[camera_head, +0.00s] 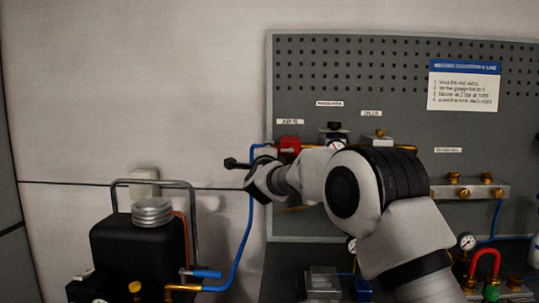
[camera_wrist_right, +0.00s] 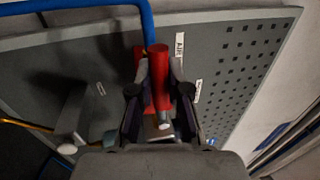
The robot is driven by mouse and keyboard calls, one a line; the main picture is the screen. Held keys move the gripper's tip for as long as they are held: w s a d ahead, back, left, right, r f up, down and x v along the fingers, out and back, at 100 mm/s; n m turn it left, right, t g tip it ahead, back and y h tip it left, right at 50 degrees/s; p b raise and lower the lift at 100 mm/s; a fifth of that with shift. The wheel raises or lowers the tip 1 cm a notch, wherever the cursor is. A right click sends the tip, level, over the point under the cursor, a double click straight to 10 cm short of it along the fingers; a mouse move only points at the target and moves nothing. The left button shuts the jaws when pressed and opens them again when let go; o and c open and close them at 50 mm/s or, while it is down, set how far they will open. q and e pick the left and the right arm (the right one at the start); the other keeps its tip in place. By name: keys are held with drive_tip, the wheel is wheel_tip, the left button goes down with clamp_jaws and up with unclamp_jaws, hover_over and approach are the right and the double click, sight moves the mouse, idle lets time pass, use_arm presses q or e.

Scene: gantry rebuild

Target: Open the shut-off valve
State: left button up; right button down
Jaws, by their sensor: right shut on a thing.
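The shut-off valve appears to be the red part (camera_head: 288,144) on the grey pegboard, below a small label, at the end of the blue hose. In the right wrist view its red handle (camera_wrist_right: 158,65) stands between the two fingers of my right gripper (camera_wrist_right: 158,92). That gripper is shut on the red handle. In the head view my right arm comes in from the right and its wrist covers part of the valve area, so the fingertips are not clear there. My left gripper is not in view.
A black tank (camera_head: 138,250) with a silver cap stands at lower left, with a blue-handled fitting (camera_head: 205,274) beside it. The blue hose (camera_head: 243,240) rises to the pegboard (camera_head: 400,60). Brass fittings (camera_head: 465,192) sit at right. A gauge (camera_head: 466,241) and red pipe (camera_head: 484,262) stand at lower right.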

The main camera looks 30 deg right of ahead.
drive_tip(key=shift+r, duration=0.15)
drive_tip(key=c, duration=1.1)
unclamp_jaws()
drive_tip(key=v, duration=1.2)
drive_tip(key=shift+d, duration=0.1)
